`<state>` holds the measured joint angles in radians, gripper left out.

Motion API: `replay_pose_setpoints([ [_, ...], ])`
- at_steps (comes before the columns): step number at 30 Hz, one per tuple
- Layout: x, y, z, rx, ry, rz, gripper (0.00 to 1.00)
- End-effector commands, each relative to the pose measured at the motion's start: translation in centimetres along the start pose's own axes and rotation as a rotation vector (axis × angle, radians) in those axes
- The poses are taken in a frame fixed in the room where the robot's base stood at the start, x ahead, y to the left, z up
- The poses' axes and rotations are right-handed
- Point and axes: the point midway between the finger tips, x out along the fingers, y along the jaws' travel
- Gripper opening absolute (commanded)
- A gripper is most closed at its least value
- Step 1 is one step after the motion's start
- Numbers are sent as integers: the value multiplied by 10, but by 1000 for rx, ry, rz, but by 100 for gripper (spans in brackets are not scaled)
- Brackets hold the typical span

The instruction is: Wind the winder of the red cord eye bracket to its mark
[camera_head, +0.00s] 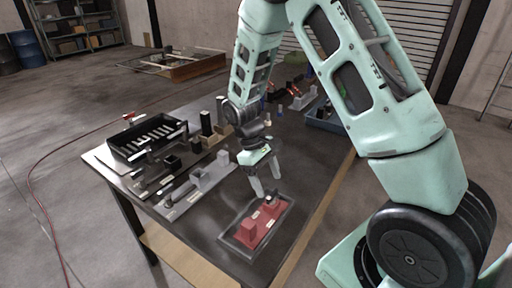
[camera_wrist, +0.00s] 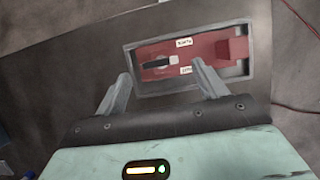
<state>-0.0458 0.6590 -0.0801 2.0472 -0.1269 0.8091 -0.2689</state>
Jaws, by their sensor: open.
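The red cord eye bracket (camera_head: 254,229) sits in a shallow grey tray (camera_head: 232,241) near the front edge of the table. In the wrist view the red bracket (camera_wrist: 205,62) lies flat, with a raised red block at its right end and two small white labels. Its winder (camera_wrist: 158,63), a dark bar with a light round end, lies at the left part of the bracket. My gripper (camera_head: 268,190) is open and empty, above and just behind the tray. In the wrist view its fingers (camera_wrist: 160,84) stand apart on the near side of the bracket. The mark cannot be made out.
Left of the tray, grey brackets with light blocks (camera_head: 196,178) stand in a row. A black slotted tray (camera_head: 148,137) is at the far left. A blue bin (camera_head: 322,122) stands at the back right. Bare table lies around the red bracket's tray.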

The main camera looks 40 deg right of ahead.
Motion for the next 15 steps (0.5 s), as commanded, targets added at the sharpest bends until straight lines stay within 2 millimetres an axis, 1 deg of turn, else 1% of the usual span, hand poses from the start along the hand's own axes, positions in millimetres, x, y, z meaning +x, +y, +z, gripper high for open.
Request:
replay_pose_setpoints([
  [1,-13,0,-2,0,7,2,71],
  [9,-76,0,-2,1,7,1,71],
  [12,-97,0,-1,1,6,1,71],
  [15,-114,0,-1,1,4,0,71],
])
